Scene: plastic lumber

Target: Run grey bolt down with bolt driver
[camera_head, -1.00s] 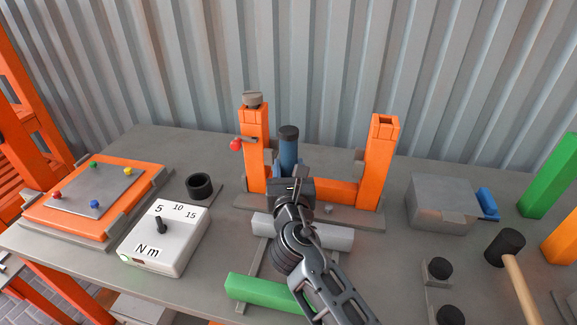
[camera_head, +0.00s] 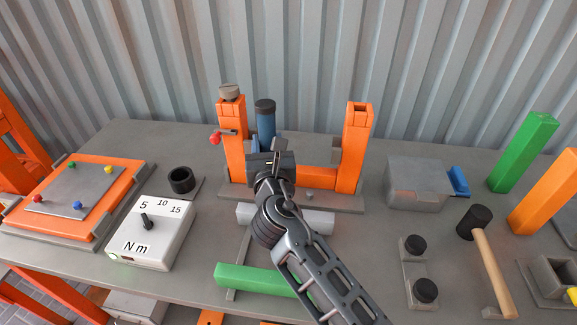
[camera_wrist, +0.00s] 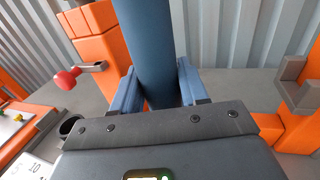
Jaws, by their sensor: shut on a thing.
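My gripper (camera_wrist: 155,88) is shut on the bolt driver (camera_wrist: 150,35), a blue cylinder held upright between blue fingers. In the head view the driver (camera_head: 265,124) has a black top and stands behind my wrist, inside the orange frame (camera_head: 318,180). Its lower end is hidden by my wrist. The driver is to the right of that post and apart from the bolt. The right post (camera_head: 356,145) has an open hole in its top.
A red-knobbed lever (camera_head: 216,138) sticks out from the left post. A torque box (camera_head: 150,232) and a black ring holder (camera_head: 181,180) are at left. A grey box (camera_head: 418,188) and a mallet (camera_head: 486,245) are at right. A green beam (camera_head: 262,279) lies in front.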

